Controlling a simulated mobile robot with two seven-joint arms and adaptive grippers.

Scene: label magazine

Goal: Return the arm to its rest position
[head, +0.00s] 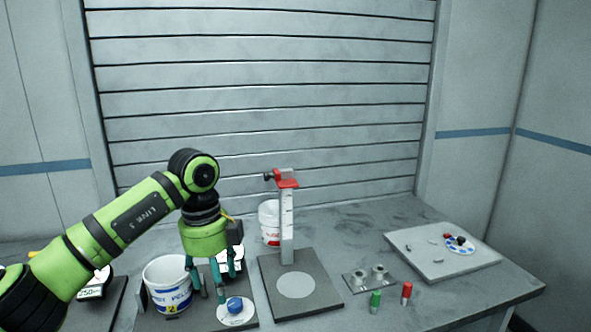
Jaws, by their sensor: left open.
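My left arm (125,215), green and black, comes in from the left and bends down over the table. Its gripper (212,293) points down with its fingers apart, just above and left of a blue knob-like object (235,305) on a white disc (237,316). No object shows between the fingers. Whether a fingertip touches the disc cannot be told. My right gripper is not in view.
A white bucket (166,284) stands close left of the gripper. A post with a red top (287,220) rises from a dark base (325,290) to the right. Green (375,301) and red (406,293) cylinders stand near the front. A grey board (425,262) lies at right.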

